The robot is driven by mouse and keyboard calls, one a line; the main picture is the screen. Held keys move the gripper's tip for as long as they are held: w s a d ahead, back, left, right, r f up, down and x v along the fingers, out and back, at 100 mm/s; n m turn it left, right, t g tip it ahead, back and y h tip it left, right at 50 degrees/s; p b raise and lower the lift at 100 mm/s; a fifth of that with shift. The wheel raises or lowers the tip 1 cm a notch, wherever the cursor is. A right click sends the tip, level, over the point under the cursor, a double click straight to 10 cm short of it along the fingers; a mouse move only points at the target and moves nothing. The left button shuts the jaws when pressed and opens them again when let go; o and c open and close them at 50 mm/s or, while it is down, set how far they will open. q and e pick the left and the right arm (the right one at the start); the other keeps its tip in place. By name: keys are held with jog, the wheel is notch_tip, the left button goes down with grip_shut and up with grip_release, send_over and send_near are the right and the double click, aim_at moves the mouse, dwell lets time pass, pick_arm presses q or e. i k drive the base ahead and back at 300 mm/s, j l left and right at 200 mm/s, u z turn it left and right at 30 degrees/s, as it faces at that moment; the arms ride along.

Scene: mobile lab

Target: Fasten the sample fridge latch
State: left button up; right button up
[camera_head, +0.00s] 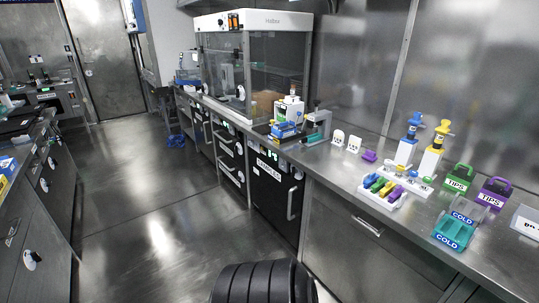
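The sample fridge (270,205) is a black-fronted unit under the right-hand counter, with a white SAMPLES label (268,172) and a small green display above it. Its door looks closed or nearly so. A pale vertical handle (291,204) is on the door's right side. A small white round part (298,175), perhaps the latch, sits at the upper right edge; its position is too small to tell. Neither of my grippers is in view.
The metal counter carries a glass-fronted cabinet (270,65), small instruments, pipette stands, a tube rack (383,191), TIPS boxes and COLD blocks (452,235). More black-fronted units stand left of the fridge. The floor (150,215) before it is clear. A black ribbed part of mine is at bottom centre.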

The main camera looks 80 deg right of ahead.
aim_at(294, 171)
jog(key=z, duration=2.95)
jog(key=i+j+z, duration=0.1)
jog(key=i+j, duration=0.15)
jog(key=i+j+z, duration=0.1)
jog(key=i+j, duration=0.15)
jog(key=j, duration=0.25)
jog(key=i+j+z, duration=0.15)
jog(key=j, duration=0.25)
jog(key=i, duration=0.1)
